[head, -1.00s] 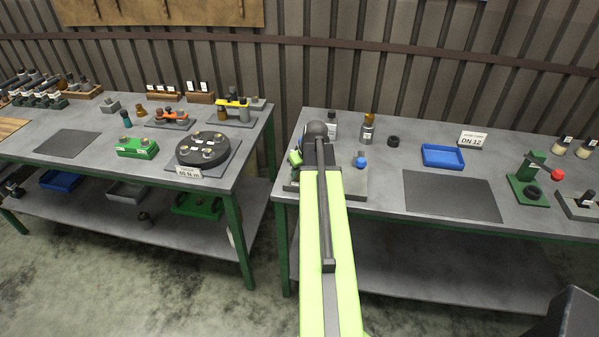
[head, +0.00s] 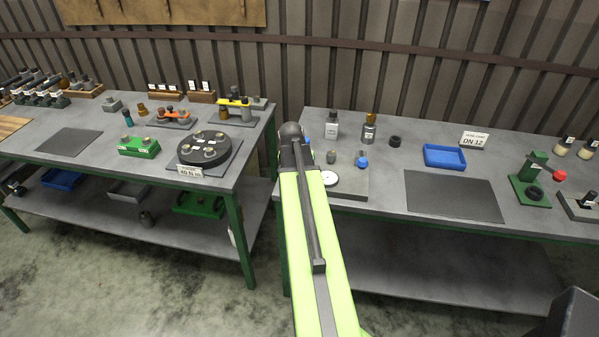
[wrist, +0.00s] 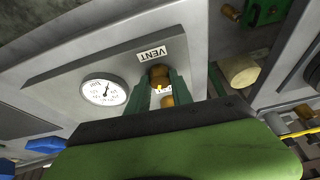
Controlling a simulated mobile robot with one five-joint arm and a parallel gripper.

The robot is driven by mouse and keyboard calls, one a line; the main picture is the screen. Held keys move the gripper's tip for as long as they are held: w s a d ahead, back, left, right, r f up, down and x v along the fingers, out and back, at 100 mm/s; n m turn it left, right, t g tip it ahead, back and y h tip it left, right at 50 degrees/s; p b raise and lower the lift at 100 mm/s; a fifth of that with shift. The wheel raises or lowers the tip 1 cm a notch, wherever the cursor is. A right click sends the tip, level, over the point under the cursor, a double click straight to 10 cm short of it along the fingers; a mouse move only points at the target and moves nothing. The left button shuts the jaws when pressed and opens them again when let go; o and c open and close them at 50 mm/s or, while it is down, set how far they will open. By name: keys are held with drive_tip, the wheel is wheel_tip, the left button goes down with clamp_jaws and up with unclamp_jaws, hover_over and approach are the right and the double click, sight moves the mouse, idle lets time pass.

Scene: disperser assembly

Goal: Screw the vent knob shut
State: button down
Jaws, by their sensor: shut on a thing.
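In the wrist view the brass-brown vent knob (wrist: 159,74) stands by the VENT label (wrist: 151,54) on a grey plate (wrist: 60,73). My gripper (wrist: 162,84) has its two green fingers on either side of the knob and is shut on it. More brown shows lower between the fingers, partly hidden by the gripper body. A round white gauge (wrist: 104,91) sits left of the knob. In the head view the gauge (head: 330,178) and plate (head: 352,190) show right of my arm, which hides the knob and gripper.
Bottles (head: 369,130), a dark ring (head: 394,141), a blue tray (head: 444,156) and a dark mat (head: 453,196) are on the right table. A gap separates it from the left table, where a round black fixture (head: 204,149) stands. A cream cylinder (wrist: 240,71) lies near my gripper.

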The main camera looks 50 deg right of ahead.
drive_tip(key=shift+m, duration=0.5)
drive_tip(key=c, duration=1.1)
unclamp_jaws()
drive_tip(key=shift+s, duration=0.1)
drive_tip(key=p+v, duration=1)
drive_tip(key=v, duration=0.1)
drive_tip(key=p+v, duration=0.6)
drive_tip(key=shift+w+a+r, duration=0.15)
drive_tip(key=shift+w+r, duration=0.05)
drive_tip(key=shift+w, duration=0.1)
